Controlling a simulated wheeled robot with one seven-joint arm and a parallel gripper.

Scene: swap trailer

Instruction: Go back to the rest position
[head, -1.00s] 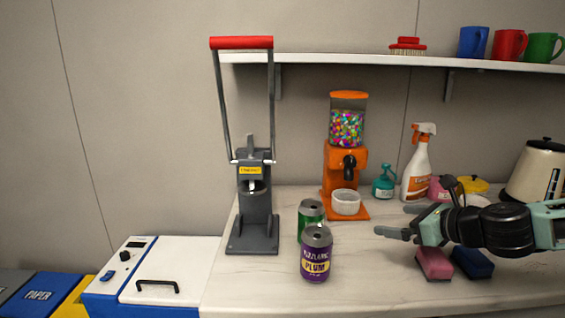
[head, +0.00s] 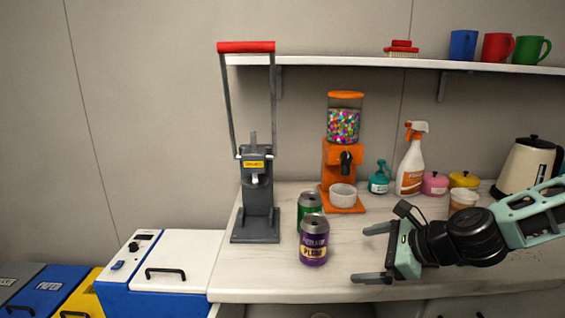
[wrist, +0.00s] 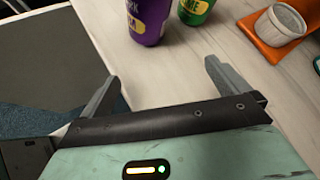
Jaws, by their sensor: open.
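My gripper (head: 372,254) is open and empty, over the front right part of the counter (head: 280,280) in the head view. Its two fingers point left, spread wide apart. In the wrist view my gripper (wrist: 165,85) has nothing between its fingers; one finger is near the counter's front edge and the other is over the counter top. A purple can (head: 314,243) stands upright left of my gripper, apart from it, with a green can (head: 309,203) just behind. Both cans also show cut off at the top of the wrist view, purple (wrist: 150,18) and green (wrist: 195,10).
A grey can crusher (head: 257,200) with a red handle stands at the left. An orange candy dispenser (head: 343,150) has a white bowl (head: 343,196) at its base. A spray bottle (head: 411,165) and a kettle (head: 530,165) stand behind my arm. A white-and-blue cooler (head: 190,255) and bins are lower left.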

